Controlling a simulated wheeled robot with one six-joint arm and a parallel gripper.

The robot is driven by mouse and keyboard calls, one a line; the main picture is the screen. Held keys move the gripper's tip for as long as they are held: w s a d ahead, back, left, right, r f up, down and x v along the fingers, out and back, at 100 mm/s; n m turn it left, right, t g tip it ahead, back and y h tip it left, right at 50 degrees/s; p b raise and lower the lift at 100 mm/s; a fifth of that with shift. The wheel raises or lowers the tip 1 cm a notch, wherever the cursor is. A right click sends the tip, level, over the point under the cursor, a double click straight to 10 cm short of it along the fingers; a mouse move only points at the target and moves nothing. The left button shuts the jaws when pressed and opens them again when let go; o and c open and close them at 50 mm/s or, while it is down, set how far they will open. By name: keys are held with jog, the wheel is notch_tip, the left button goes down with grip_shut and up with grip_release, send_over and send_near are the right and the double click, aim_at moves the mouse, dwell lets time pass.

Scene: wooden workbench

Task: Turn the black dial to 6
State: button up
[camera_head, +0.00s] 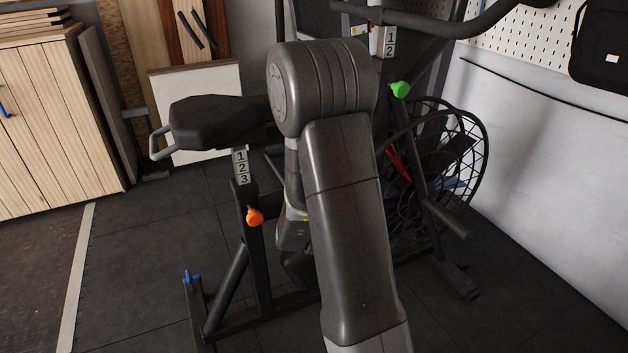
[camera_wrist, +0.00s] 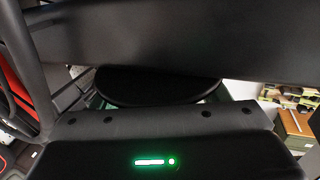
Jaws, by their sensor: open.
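I cannot make out a black dial or a number 6 for certain in either view. The black exercise bike (camera_head: 262,265) stands in the middle of the head view, partly hidden behind my arm. My gripper (camera_head: 296,262) is low beside the bike frame, mostly hidden by my own arm. It is open. The wrist view is filled by a wide dark bar across the top and a dark rounded shape (camera_wrist: 160,86) below it. I cannot tell whether that shape is the dial.
The bike has a seat (camera_head: 212,121), an orange knob (camera_head: 255,216), a green knob (camera_head: 400,89), a blue knob (camera_head: 192,277) and a caged fan wheel (camera_head: 462,160). A wooden cabinet (camera_head: 55,125) stands left. The dark floor (camera_head: 140,260) at front left is clear.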

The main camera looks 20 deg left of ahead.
jog(key=p+v, duration=0.1)
jog(key=v, duration=1.3)
jog(key=shift+w+a, duration=0.15)
jog(key=shift+w, duration=0.05)
jog(key=b+x, duration=0.1)
jog(key=x, duration=1.2)
jog(key=shift+w+a, duration=0.1)
jog(key=shift+w, duration=0.15)
jog(key=shift+w, duration=0.15)
jog(key=shift+n+g+y+p, duration=0.3)
jog(key=shift+n+y+p, duration=0.1)
jog(key=shift+y, duration=0.2)
jog(key=shift+r+n+g+y+p, duration=0.15)
jog(key=shift+n+g+y+p, duration=2.85)
jog(key=shift+g+p, duration=0.6)
jog(key=v, duration=1.2)
jog(key=shift+d+p, duration=0.25)
jog(key=shift+p, duration=0.2)
